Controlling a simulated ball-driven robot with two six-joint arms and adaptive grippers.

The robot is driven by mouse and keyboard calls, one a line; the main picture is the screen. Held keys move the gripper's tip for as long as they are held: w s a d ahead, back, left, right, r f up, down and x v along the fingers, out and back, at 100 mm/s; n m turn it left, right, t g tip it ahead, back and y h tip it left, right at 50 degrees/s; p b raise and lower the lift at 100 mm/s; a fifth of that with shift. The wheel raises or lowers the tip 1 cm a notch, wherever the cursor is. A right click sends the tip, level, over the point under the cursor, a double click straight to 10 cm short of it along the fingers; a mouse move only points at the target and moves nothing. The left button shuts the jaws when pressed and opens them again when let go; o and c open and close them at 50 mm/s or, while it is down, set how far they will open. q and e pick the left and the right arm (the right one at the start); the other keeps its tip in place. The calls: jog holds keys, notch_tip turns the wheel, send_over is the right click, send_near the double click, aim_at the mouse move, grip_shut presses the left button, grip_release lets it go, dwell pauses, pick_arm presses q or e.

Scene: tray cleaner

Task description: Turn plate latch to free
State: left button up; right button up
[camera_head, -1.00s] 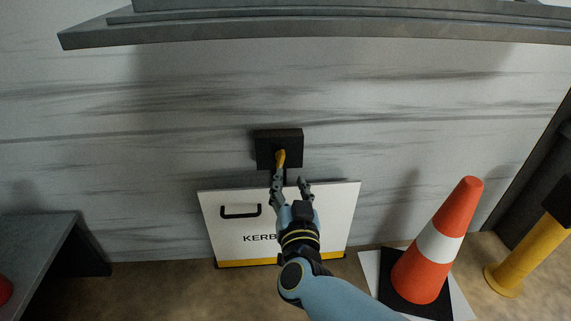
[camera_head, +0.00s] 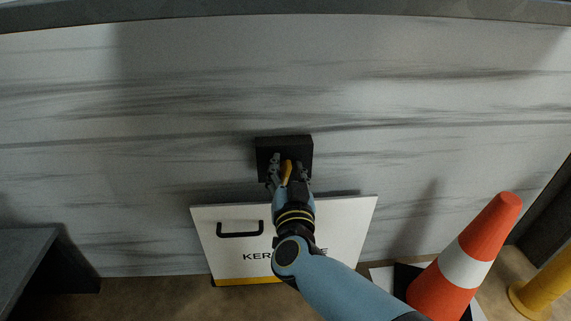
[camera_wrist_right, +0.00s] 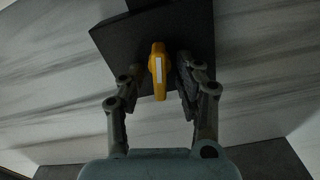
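The plate latch is a yellow lever (camera_head: 286,172) on a dark square block (camera_head: 284,145) on the wall above a white plate (camera_head: 340,225) with a black handle and partly covered lettering. My right gripper (camera_head: 288,170) is open at the lever, with one finger on each side. In the right wrist view the yellow lever (camera_wrist_right: 158,70) stands nearly upright between the fingers of the gripper (camera_wrist_right: 160,85). A gap shows on the lever's left; the right finger is close, and I cannot tell whether it touches. My left gripper is not in view.
An orange and white cone (camera_head: 464,265) stands at the lower right, with a yellow post (camera_head: 545,285) beyond it. A grey bench (camera_head: 25,262) is at the lower left. The wall around the block is clear.

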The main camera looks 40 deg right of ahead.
jog(key=shift+c, duration=0.3)
grip_shut()
